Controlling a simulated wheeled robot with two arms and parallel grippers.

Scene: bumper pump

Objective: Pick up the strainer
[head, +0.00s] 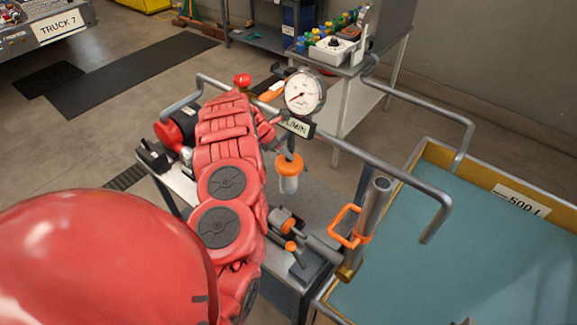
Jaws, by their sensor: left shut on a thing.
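The strainer (289,178), which I take to be the pale cylinder with an orange collar, hangs upright below my left gripper (287,152), beside the pump cart. My left gripper is shut on its top end. Its fingers are small and partly hidden by my red left arm, which runs up from the bottom left. The strainer looks clear of the cart's grey top, but its exact height cannot be told. My right gripper is not in view.
A pressure gauge (303,93) stands behind the strainer on the railed cart. A nozzle with an orange handle (350,228) is to the right, near a yellow-walled tank (436,152) of blue-green water. A side table (347,68) stands behind.

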